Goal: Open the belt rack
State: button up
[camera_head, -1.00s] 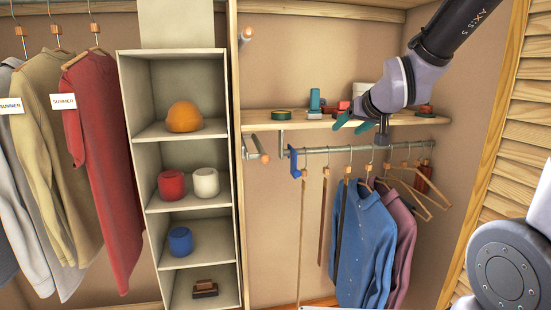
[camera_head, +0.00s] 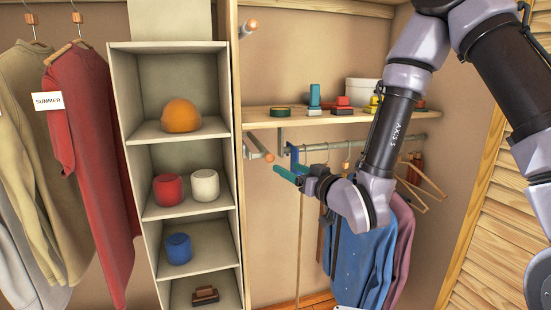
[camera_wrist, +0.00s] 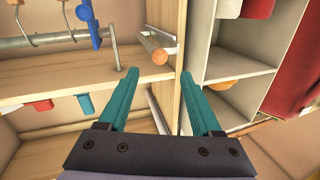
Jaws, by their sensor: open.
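In the head view, a short pull-out rack (camera_head: 257,146) with a metal rail and a round wooden end knob (camera_head: 268,157) is fixed to the wooden divider below the shelf. I take it to be the belt rack. It also shows in the wrist view as a rail (camera_wrist: 153,38) with a wooden knob (camera_wrist: 160,56). My gripper (camera_head: 288,170) is open and empty, just right of the knob. In the wrist view its teal fingers (camera_wrist: 159,73) point toward the knob, which lies beyond the fingertips and between their lines. I see no contact.
A blue hook (camera_head: 293,157) hangs on the clothes rod (camera_head: 325,146) close by my gripper. Blue and pink shirts (camera_head: 362,250) hang under my arm. The shelf (camera_head: 300,122) above holds small items. The cubby tower (camera_head: 118,100) stands left of the divider.

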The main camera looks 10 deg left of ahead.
aim_at(271, 159)
jog(key=x, duration=1)
jog(key=shift+w+a, duration=0.15)
jog(key=shift+w, duration=0.05)
grip_shut()
jog(key=shift+s, duration=0.1)
